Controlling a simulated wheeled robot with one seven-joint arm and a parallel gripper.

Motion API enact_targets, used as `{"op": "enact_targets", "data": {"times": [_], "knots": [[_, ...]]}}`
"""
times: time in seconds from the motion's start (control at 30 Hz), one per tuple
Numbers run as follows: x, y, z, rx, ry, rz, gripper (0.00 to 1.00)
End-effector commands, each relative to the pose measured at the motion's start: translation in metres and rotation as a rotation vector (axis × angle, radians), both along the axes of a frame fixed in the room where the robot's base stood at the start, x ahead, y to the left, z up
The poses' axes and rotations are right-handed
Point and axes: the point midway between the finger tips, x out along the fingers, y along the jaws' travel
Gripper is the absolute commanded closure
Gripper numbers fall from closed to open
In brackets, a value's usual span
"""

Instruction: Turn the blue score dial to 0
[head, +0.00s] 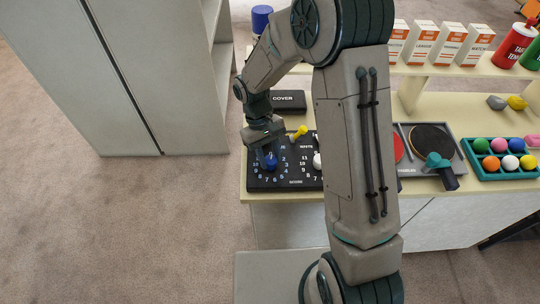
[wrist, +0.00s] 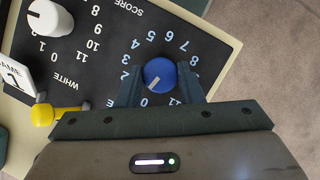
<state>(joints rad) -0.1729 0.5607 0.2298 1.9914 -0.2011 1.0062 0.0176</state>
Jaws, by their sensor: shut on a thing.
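In the wrist view the dial's white pointer mark aims to the lower left of the picture, between the visible 2 and 11. The blue dial also shows in the head view (head: 270,161), below my gripper.
A white dial (wrist: 50,18) is beside the blue one on the same board. A yellow-tipped piece (wrist: 44,115) and a game card (wrist: 15,76) are close to my gripper. A black COVER box (head: 288,101) lies behind. Paddles and a ball tray (head: 508,176) are to the right.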

Motion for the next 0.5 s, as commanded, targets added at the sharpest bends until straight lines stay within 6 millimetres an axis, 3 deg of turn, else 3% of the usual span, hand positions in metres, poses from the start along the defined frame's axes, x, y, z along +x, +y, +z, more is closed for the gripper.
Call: {"op": "enact_targets", "data": {"times": [0.5], "knots": [[0.0007, 0.0029, 0.0008, 0.004, -0.007, 0.235, 0.89]]}}
